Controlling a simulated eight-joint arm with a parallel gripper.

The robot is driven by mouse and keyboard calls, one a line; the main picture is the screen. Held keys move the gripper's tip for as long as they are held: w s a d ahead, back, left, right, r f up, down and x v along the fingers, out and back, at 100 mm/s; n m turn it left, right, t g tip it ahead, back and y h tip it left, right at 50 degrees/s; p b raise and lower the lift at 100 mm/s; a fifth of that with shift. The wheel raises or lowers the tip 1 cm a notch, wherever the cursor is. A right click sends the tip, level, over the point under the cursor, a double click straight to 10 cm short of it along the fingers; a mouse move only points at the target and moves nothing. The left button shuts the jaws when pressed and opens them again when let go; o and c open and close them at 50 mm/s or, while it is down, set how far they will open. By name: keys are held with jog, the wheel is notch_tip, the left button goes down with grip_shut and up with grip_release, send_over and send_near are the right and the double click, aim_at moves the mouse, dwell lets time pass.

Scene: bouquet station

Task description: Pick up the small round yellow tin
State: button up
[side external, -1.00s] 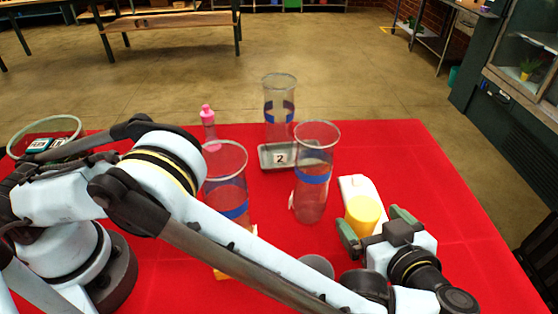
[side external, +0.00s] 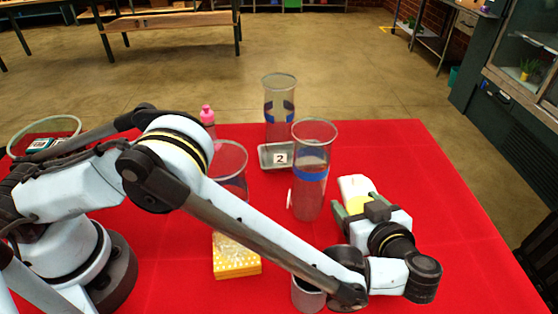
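The small round yellow tin (side external: 356,206) shows only in part, as a patch of yellow between the fingers of my gripper (side external: 355,211), right of the middle of the red table. The palm and fingers of my gripper hide the rest of it. The green fingers lie to either side of the yellow patch. I cannot tell whether they touch the tin or whether it is off the table. A white object (side external: 354,184) lies just beyond the fingertips.
A tall clear vase with a blue band (side external: 312,190) stands just left of my gripper. Another vase (side external: 278,105) stands behind, near a grey tray numbered 2 (side external: 272,162). A polka-dotted orange box (side external: 236,265) and a grey cup (side external: 306,296) are nearer. The red table's right side (side external: 455,220) is clear.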

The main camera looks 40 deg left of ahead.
aim_at(360, 200)
jog(key=c, duration=0.5)
notch_tip(360, 200, up, 9)
jog(key=shift+f, duration=0.1)
jog(key=shift+c, duration=0.2)
jog(key=shift+w+r, duration=0.15)
jog(key=shift+r, duration=0.15)
jog(key=shift+w+m+t+h, duration=0.3)
jog(key=shift+w+m+h, duration=0.1)
jog(key=shift+w+d+f+m+t+h, duration=0.1)
jog(key=shift+w+f+m+t+h, duration=0.45)
jog(key=shift+f, duration=0.95)
jog(key=shift+w+d+f+m+t+h, duration=0.1)
jog(key=shift+w+f+m+t+h, duration=0.5)
jog(key=shift+f, duration=0.95)
jog(key=shift+w+d+f+m+t+h, duration=0.1)
jog(key=shift+w+f+m+t+h, duration=0.35)
jog(key=shift+f, duration=1.05)
